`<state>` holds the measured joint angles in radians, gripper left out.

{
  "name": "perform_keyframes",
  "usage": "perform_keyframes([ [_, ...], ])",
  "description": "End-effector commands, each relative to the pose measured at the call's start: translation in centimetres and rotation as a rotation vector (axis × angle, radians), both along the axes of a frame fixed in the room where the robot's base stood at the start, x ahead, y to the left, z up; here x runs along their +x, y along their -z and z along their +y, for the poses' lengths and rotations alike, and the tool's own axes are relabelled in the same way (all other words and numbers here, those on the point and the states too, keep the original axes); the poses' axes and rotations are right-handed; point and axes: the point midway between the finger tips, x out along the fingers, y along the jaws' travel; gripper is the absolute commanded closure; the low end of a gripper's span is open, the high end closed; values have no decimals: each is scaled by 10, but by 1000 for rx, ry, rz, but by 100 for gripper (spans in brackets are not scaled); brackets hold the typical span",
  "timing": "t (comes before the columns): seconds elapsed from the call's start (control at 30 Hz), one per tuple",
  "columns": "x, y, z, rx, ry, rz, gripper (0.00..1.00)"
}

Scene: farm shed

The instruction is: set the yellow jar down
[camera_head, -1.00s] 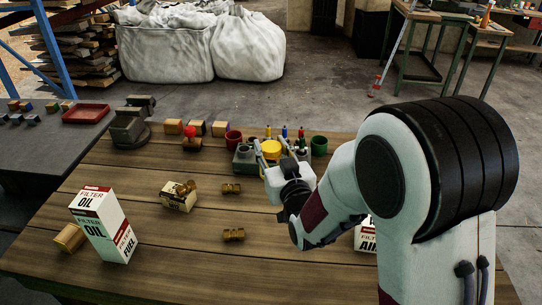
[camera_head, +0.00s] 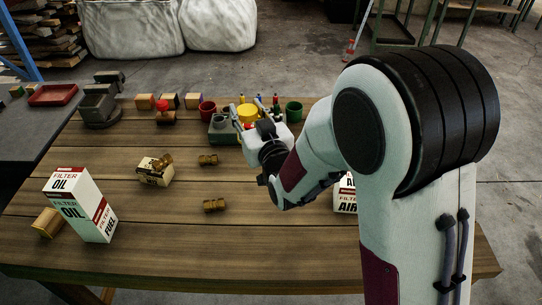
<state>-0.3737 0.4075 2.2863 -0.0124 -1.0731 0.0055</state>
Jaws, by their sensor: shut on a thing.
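The yellow jar (camera_head: 248,113) is at the far side of the wooden table, among small containers. My gripper (camera_head: 244,118) is around the jar, with its fingers reaching away from me on either side, and is shut on it. The jar's base is hidden by the gripper and wrist, so I cannot tell whether it touches anything below. A grey-green block-like holder (camera_head: 221,129) is just left of the gripper.
A red cup (camera_head: 207,111) stands left of the jar and a green cup (camera_head: 294,111) right of it. Small coloured bottles (camera_head: 276,102) stand behind. Filter boxes (camera_head: 80,205) and brass fittings (camera_head: 213,205) lie nearer. A vise (camera_head: 100,105) is at the far left. The table's front middle is clear.

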Motion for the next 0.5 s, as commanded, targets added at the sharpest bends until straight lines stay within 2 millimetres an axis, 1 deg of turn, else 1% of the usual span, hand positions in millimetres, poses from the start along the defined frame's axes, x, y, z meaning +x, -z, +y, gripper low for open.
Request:
perform_keyframes([
  [0.17,8,-2,-23,0,38,-1,96],
  [0.27,15,-4,-44,1,73,-1,96],
  [0.5,27,-6,-102,0,147,-1,96],
])
